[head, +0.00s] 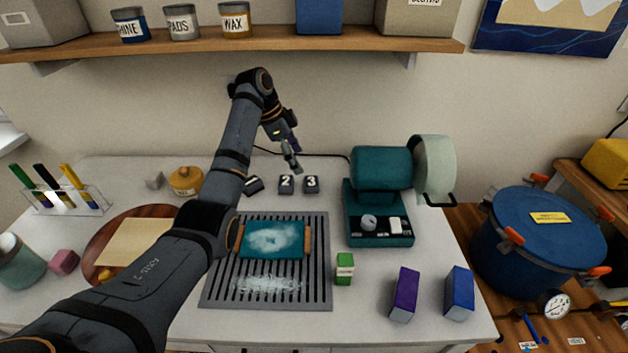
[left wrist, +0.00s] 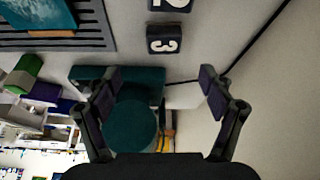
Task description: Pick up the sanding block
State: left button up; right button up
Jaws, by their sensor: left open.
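No item in view is clearly marked as the sanding block, and I cannot tell which one it is. Blocks "3" (left wrist: 174,42) and "2" (left wrist: 170,4) also show in the left wrist view. My left gripper (head: 292,158) is open and empty, above and behind the numbered blocks. Its spread fingers (left wrist: 160,88) show in the left wrist view. My right gripper is not in view.
A teal machine (head: 380,168) stands right of the numbered blocks. Green (head: 344,268), purple (head: 404,294) and blue (head: 459,292) blocks stand in front. A shelf (head: 300,42) hangs above.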

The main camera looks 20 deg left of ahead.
aim_at(310, 181)
pick_arm(q)
jog(key=x, duration=0.4)
jog(key=shift+w+d+f, duration=0.1)
jog(key=shift+w+f, duration=0.1)
jog(key=shift+f, duration=0.15)
jog(key=shift+d+f+p, duration=0.15)
jog(key=shift+f+p, duration=0.25)
jog(key=x, duration=0.4)
jog(key=shift+w+f+p, duration=0.2)
jog(key=shift+p, duration=0.1)
jog(key=c, duration=1.3)
jog(key=shift+o, duration=0.2)
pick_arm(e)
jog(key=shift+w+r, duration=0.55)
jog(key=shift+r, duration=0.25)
